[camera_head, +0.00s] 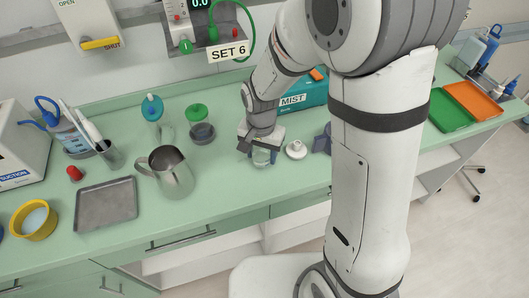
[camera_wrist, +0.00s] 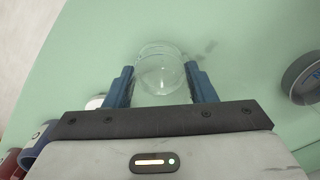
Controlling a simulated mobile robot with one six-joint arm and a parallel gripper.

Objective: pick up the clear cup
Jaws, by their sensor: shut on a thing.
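The clear cup (camera_wrist: 160,70) is a small see-through round vessel on the pale green counter. In the wrist view it sits between the two blue fingers of my gripper (camera_wrist: 161,86), which is shut on it. In the head view my gripper (camera_head: 262,146) points down at the counter, and the lower part of the cup (camera_head: 261,157) shows beneath it. The cup appears upright and at counter level; I cannot tell whether it touches the surface. My gripper hides much of it in the head view.
A white round item (camera_head: 296,150) stands close to the right of my gripper. A teal MIST box (camera_head: 300,97) is behind. A metal pitcher (camera_head: 172,172) and a green-lidded jar (camera_head: 200,124) stand left. The counter's front strip (camera_head: 240,185) is clear.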

